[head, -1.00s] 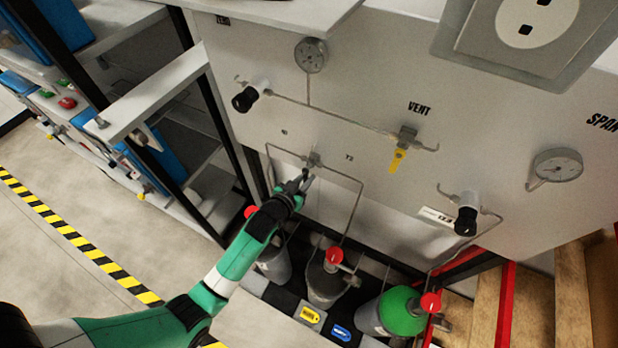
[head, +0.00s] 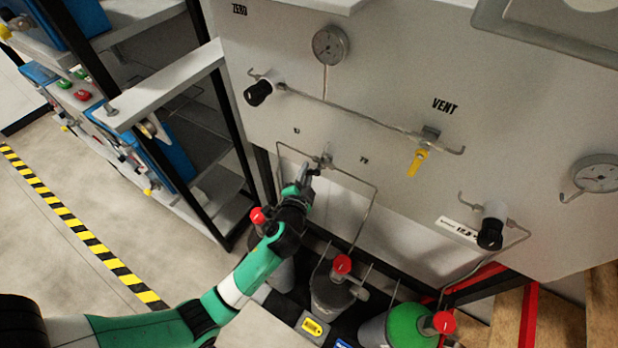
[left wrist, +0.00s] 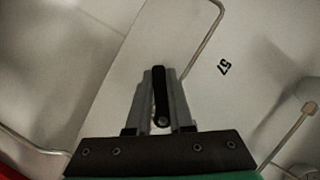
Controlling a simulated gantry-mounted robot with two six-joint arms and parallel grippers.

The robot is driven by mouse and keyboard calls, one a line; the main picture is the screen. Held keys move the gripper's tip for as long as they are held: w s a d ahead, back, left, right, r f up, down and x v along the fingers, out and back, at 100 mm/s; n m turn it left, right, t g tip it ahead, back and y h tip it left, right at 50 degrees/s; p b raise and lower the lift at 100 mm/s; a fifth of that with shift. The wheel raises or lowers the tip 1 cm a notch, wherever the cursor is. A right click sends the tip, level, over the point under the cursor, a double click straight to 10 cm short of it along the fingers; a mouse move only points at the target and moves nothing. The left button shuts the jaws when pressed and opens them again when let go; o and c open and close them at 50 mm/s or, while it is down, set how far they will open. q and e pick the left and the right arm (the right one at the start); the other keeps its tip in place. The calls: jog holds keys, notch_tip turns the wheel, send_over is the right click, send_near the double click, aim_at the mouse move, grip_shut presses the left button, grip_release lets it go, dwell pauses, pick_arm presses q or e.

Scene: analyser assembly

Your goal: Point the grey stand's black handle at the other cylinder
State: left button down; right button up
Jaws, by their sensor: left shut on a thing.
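The grey panel (head: 400,165) carries a small valve (head: 325,160) where thin pipes join. My left gripper (head: 310,171) is at this valve. In the left wrist view, the black handle (left wrist: 160,95) lies between the two grey fingers, and the gripper is shut on it. In the head view, the fingers hide the handle, so I cannot tell its exact pointing there. Two grey cylinders with red caps stand below the panel, a left one (head: 281,274) partly behind my arm and a middle one (head: 328,296). My right gripper is not in view.
A green-topped cylinder (head: 410,326) stands to the right. Black knobs (head: 258,93), a yellow vent handle (head: 418,162) and gauges (head: 330,45) stick out of the panel. Thin pipes (head: 372,205) run close to the gripper. A shelf rack (head: 165,85) stands at the left.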

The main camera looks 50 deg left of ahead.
pick_arm(q)
jog(key=m, duration=0.1)
jog(key=m+y+b, duration=0.1)
jog(key=r+m+y+b, duration=0.1)
jog(key=shift+s+a+m, duration=0.1)
jog(key=shift+a+m, duration=0.2)
jog(key=shift+r+m+t+y+b, duration=0.4)
jog(key=shift+r+m+t+b, duration=0.2)
jog(key=shift+m, duration=0.6)
jog(key=shift+r, duration=0.1)
jog(key=c, duration=0.8)
grip_release()
